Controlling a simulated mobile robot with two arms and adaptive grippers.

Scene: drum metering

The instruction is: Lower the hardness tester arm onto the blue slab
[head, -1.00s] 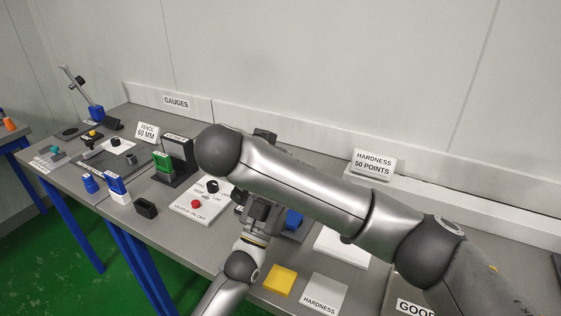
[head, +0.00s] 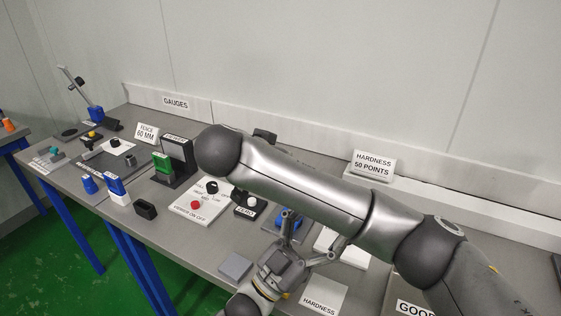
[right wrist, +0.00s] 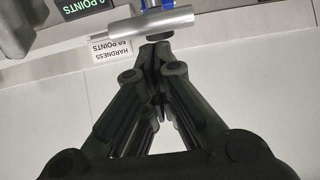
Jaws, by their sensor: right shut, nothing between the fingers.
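My left gripper (head: 308,238) comes in from the bottom in the head view, open, its fingers spread over the middle of the bench. A blue piece (head: 281,220), perhaps the slab, shows partly behind one finger. My right gripper is hidden behind its own arm there. In the right wrist view my right gripper (right wrist: 160,48) is shut and empty. Its tips lie close to a dark knob (right wrist: 158,38) under a silver bar (right wrist: 140,23), probably the tester arm; contact is unclear. Blue parts (right wrist: 143,4) show beyond the bar. A green-lit display (right wrist: 82,5) reads 0 points.
The hardness sign (head: 372,165) stands at the back. A grey block (head: 235,265) lies left of my left gripper, and the hardness plate (head: 324,294) lies right of it. A white panel (head: 203,205) with a red button is further left. My right arm crosses above the bench.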

